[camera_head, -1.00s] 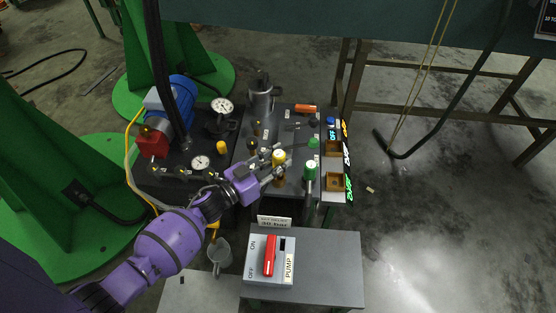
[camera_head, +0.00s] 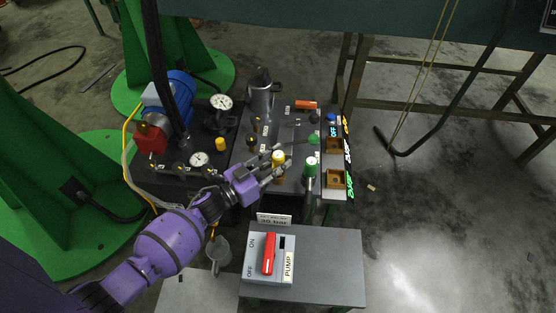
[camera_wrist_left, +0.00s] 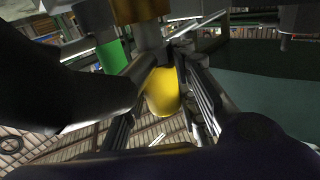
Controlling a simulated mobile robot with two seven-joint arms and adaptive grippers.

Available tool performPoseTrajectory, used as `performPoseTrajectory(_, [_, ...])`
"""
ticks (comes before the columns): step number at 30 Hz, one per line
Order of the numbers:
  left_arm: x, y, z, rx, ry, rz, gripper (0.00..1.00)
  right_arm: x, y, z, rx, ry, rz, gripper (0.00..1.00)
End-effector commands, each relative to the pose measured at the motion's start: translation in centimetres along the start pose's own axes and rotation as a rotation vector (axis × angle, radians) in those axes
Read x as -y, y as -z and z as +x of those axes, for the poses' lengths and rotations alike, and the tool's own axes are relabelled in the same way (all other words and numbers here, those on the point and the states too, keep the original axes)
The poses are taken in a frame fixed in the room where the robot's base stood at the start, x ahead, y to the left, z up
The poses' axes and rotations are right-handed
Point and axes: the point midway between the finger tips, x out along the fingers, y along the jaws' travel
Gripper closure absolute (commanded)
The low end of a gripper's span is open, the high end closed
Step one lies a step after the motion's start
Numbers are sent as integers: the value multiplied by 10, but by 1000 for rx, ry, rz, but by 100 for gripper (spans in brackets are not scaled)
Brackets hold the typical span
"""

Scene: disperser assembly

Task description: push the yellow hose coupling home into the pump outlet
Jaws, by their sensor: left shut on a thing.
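In the left wrist view the yellow piece (camera_wrist_left: 162,92) sits between the two fingers of my left gripper (camera_wrist_left: 165,75), under a grey stem. The fingers hide part of it, and I cannot tell how deep it sits. A red pump block (camera_head: 151,140) with a blue motor (camera_head: 172,97) stands at the back left. I cannot make out the pump outlet. My right gripper is out of view.
A green-capped post (camera_head: 311,165) stands close to the right of my left gripper. Pressure gauges (camera_head: 220,102) are at the back left. A grey switch box (camera_head: 284,240) with a red handle (camera_head: 268,253) is in front.

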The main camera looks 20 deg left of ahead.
Motion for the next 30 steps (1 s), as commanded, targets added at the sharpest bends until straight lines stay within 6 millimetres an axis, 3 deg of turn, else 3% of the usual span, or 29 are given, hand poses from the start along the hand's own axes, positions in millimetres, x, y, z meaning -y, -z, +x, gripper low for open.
performPoseTrajectory(23, [0, -18, 1, -3, -1, 0, 100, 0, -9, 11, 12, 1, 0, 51])
performPoseTrajectory(24, [0, -17, 1, -3, -1, 0, 67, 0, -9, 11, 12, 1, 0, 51])
performPoseTrajectory(28, [0, -17, 1, -3, 0, 0, 51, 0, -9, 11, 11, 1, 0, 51])
performPoseTrajectory(30, [0, -17, 1, -2, 0, 0, 51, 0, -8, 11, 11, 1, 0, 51])
